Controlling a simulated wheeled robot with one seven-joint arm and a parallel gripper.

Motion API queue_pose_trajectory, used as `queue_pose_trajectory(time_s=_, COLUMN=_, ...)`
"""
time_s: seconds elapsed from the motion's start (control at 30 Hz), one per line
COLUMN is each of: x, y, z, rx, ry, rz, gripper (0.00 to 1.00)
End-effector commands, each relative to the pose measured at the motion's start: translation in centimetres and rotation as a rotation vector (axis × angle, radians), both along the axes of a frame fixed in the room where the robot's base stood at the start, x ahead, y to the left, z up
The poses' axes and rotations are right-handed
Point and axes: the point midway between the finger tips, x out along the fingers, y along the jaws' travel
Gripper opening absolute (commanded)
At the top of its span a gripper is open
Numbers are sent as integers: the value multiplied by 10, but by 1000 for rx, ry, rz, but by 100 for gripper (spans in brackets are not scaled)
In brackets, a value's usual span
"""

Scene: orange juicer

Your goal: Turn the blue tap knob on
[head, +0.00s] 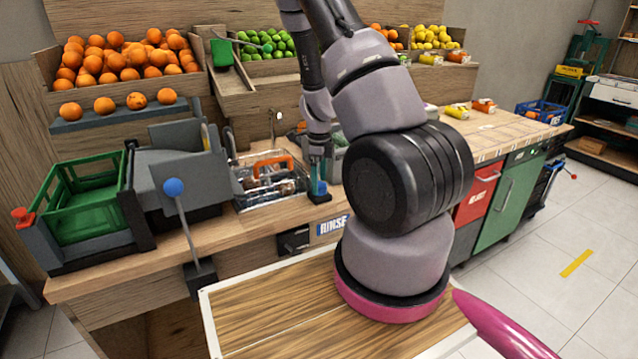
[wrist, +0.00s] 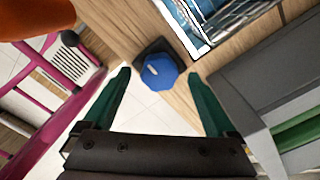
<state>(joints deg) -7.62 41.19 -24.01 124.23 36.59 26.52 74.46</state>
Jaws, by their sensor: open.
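The blue tap knob (wrist: 160,71) sits on a black base at the counter's front edge, in the upper middle of the wrist view. In the head view the knob (head: 320,188) is small and partly covered by my gripper (head: 317,172), which points down at it. In the wrist view my gripper (wrist: 158,78) is open, with one green finger on each side of the knob's near part. There is a gap on both sides, and I see no contact. I cannot tell the exact height between fingertips and knob.
A sink basin (head: 268,180) with a wire rack lies just behind and left of the knob. A grey juicer (head: 180,165) and a lever with a blue ball (head: 173,187) stand further left. A "RINSE" label (head: 332,226) is on the counter front.

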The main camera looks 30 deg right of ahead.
Motion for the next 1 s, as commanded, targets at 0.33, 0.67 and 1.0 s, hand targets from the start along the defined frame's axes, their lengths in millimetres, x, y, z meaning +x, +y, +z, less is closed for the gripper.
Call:
queue_pose_trajectory(time_s=0.33, x=0, y=0, z=-13, rx=1, ry=-1, rz=0, gripper=91)
queue_pose_trajectory(time_s=0.67, x=0, y=0, z=-12, rx=1, ry=-1, rz=0, gripper=5)
queue_pose_trajectory(time_s=1.0, x=0, y=0, z=-12, rx=1, ry=-1, rz=50, gripper=6)
